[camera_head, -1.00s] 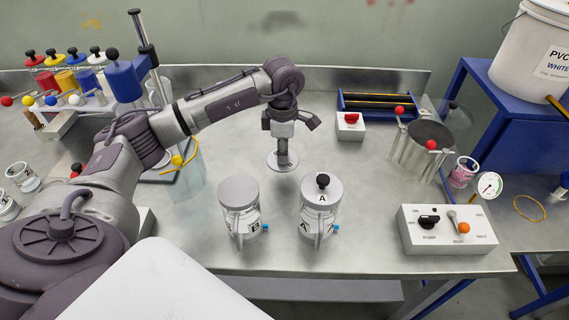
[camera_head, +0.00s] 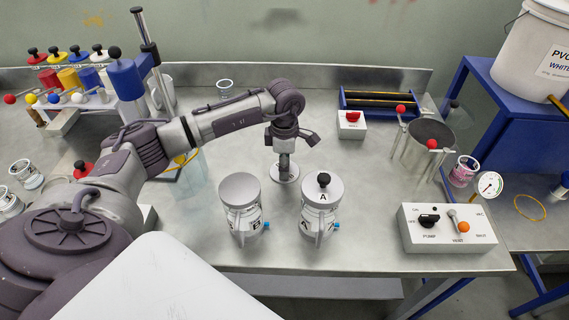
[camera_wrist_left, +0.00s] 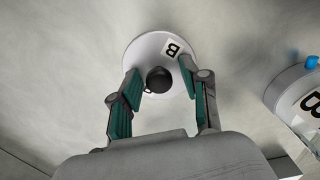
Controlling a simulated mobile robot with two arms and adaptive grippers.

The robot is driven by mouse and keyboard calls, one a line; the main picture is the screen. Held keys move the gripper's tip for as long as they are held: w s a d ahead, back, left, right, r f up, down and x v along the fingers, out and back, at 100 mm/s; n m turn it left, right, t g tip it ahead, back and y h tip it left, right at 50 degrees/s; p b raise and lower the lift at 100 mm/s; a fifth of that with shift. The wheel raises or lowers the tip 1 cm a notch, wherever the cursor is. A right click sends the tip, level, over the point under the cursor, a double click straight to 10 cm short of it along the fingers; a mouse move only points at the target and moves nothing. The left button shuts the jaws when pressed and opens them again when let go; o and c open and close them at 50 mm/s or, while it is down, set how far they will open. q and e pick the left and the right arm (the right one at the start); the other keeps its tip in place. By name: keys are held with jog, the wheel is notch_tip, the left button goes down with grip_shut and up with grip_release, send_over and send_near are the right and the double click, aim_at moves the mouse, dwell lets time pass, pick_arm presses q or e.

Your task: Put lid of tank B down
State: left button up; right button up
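The lid of tank B (camera_wrist_left: 150,48) is a pale round disc with a "B" label and a black knob. It appears to lie flat on the metal bench, behind the tanks; the head view also shows its rim (camera_head: 294,175). My left gripper (camera_wrist_left: 160,70) points down over it, fingers open on either side of the knob, with a gap visible at each side. The gripper also shows in the head view (camera_head: 284,170), where it hides the knob. Tank B (camera_head: 243,212) stands upright nearer the front; no knob shows on its top. My right gripper is not in view.
Tank A (camera_head: 321,212) stands right of tank B, its lid with a black knob on. A control box (camera_head: 447,230), a metal vessel (camera_head: 422,150) and a red-switch box (camera_head: 351,125) stand farther right. Bench around the lid is clear.

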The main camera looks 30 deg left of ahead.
pick_arm(q)
jog(key=shift+r, duration=0.2)
jog(key=shift+w+r, duration=0.1)
jog(key=shift+r, duration=0.2)
notch_tip(320, 180, up, 11)
jog(key=b, duration=0.2)
jog(key=shift+r, duration=0.2)
